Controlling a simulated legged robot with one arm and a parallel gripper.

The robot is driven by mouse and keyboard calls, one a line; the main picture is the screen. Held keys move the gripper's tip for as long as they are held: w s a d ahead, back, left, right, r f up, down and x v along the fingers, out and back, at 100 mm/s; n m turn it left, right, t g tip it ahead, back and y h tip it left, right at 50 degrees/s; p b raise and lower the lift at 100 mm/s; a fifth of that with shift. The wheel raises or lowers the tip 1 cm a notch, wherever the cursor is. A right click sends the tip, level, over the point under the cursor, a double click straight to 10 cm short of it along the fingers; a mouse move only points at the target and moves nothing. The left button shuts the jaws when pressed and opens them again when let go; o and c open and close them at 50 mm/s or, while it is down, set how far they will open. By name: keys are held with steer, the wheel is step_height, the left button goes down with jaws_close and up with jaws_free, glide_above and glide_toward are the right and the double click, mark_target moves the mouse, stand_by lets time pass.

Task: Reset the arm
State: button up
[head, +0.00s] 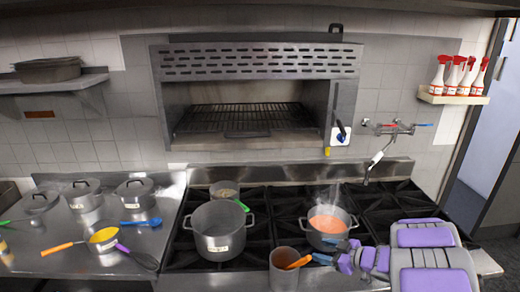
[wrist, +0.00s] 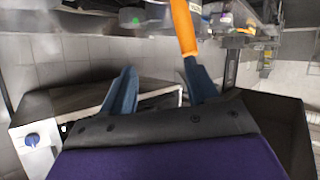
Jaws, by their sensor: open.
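My gripper (head: 338,251) reaches in from the lower right of the head view, over the front of the stove. Its two blue fingers stand apart in the wrist view (wrist: 160,72), with nothing clasped between them. An orange handle (head: 299,262) rises from a small pot (head: 283,275) just left of the fingers. In the wrist view the orange handle (wrist: 183,27) ends close to the right finger; I cannot tell whether they touch. My purple and grey arm covers the stove's right front.
A steaming pot of orange-red food (head: 327,222) stands just behind my gripper. A large pot (head: 218,230) stands left on the stove. Several lidded pots and utensils lie on the left steel counter (head: 165,207). A jointed tap (head: 375,160) hangs from the back wall.

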steer(key=w+d+r+m+t+h+b, duration=0.25)
steer(key=d+r+h+b, duration=0.2)
steer(key=d+h, duration=0.35)
steer(key=s+d+r+m+g+h+b, duration=0.3)
steer(key=s+m+h, duration=0.3)
steer(key=s, duration=0.3)
steer(key=s+a+f+g+y+b, duration=0.1)
steer(key=s+a+f+g+b, duration=0.1)
steer(key=s+a, duration=0.5)
steer(key=s+a+f+m+g+y+b, duration=0.1)
steer(key=s+a+f+g, duration=0.3)
steer(key=s, duration=1.3)
steer(key=s+a+f+m+g+y+b, duration=0.1)
steer(key=s+a+f+g+y+b, duration=0.2)
steer(key=s+a, duration=0.8)
steer(key=shift+s+g, duration=0.95)
steer(key=shift+f, duration=0.1)
